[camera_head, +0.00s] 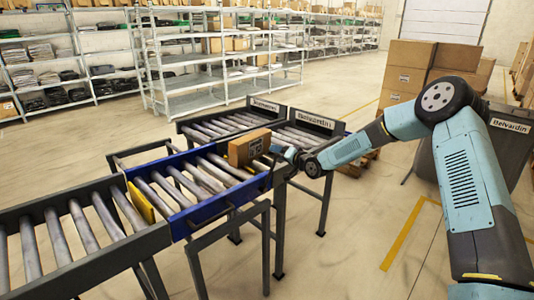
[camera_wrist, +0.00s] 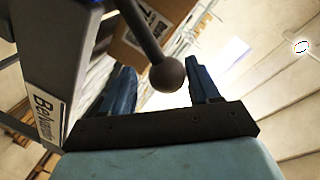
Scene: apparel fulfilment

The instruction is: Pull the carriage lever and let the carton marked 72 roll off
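A brown carton (camera_head: 248,147) with a dark mark sits at the right end of the blue carriage (camera_head: 180,226); I cannot read its number. It partly shows in the wrist view (camera_wrist: 143,45). The carriage has bare metal rollers and a yellow plate (camera_head: 141,202) at its left end. My gripper (camera_head: 283,153) is beside the carton, at the carriage's right end. In the wrist view my gripper (camera_wrist: 160,78) has its fingers apart. The carriage lever (camera_wrist: 168,74), a dark rod with a ball knob, appears between them with visible gaps; I cannot tell its depth. In the head view the lever is not distinct.
A roller conveyor (camera_head: 60,240) adjoins the carriage's left end. Two roller lanes (camera_head: 215,128) with name plates lie beyond its right end. Stacked cartons (camera_head: 405,80) and a dark bin (camera_head: 508,150) stand at the right. Shelves line the back. Floor in front is clear.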

